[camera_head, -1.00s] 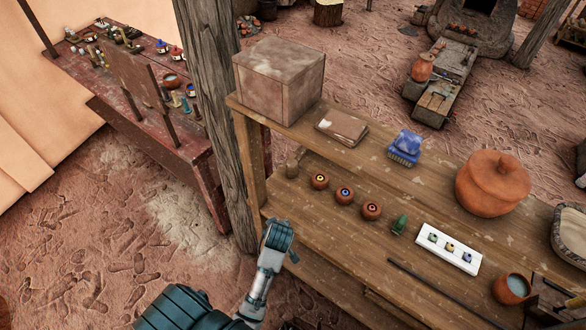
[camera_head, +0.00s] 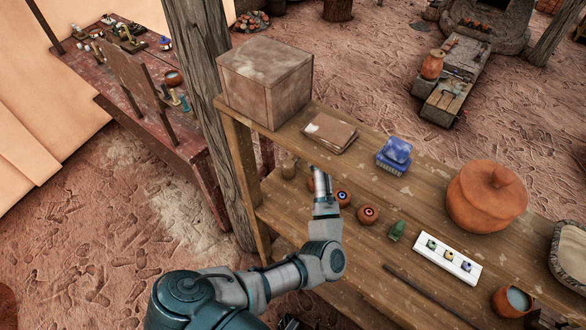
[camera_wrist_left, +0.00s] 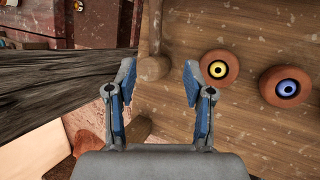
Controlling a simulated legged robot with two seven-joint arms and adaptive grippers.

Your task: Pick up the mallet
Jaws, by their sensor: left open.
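The mallet (camera_wrist_left: 153,67) is a small brown wooden piece with a rounded head and a thin handle pointing up in the left wrist view. In the head view its rounded end (camera_head: 289,169) shows at the left end of the lower shelf, under the upper board. My left gripper (camera_wrist_left: 160,78) is open, with its blue-grey fingertips on either side of the mallet head in the picture. I cannot tell whether they touch it. In the head view the upper board hides the left gripper's tips. My right gripper is not in view.
Brown pots with a yellow eye (camera_wrist_left: 220,68) and a blue eye (camera_wrist_left: 286,87) stand just right of the gripper. The upper board (camera_head: 355,165) carries a stone block (camera_head: 265,80) and lies close above. A wooden post (camera_head: 205,100) stands left.

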